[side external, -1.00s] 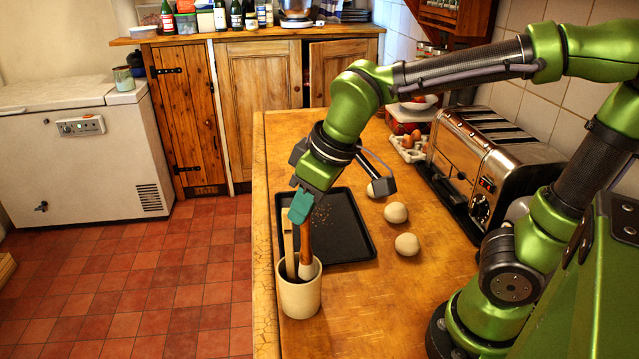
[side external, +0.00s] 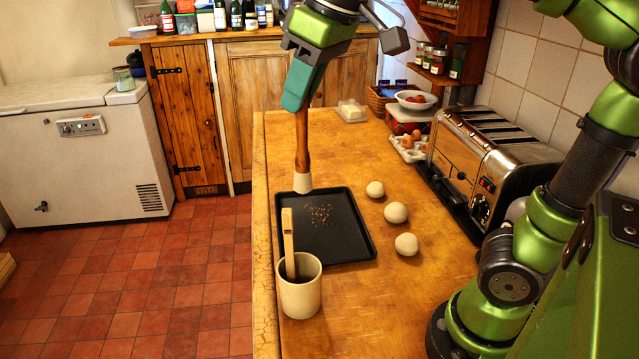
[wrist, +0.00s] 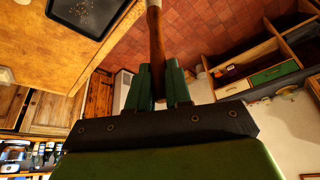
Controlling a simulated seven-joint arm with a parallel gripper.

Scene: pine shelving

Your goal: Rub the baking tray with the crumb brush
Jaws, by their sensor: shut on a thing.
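The crumb brush (side external: 303,150) has a brown wooden handle and a pale bristle head pointing down. My gripper (side external: 302,98) is shut on the top of its handle and holds it upright. The brush head appears to hang above the far left part of the baking tray; whether it touches cannot be told. The dark baking tray (side external: 345,240) lies flat on the wooden worktop with brown crumbs (side external: 320,214) near its middle. In the wrist view, my gripper (wrist: 158,88) clasps the brush handle (wrist: 154,40), and part of the tray (wrist: 88,12) shows at the top.
A beige pot (side external: 300,297) with a wooden utensil (side external: 288,243) stands in front of the tray. Several dough balls (side external: 396,212) lie right of the tray. A toaster (side external: 490,165) stands farther right, with an egg carton (side external: 408,148) behind. The worktop's left edge is close to the tray.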

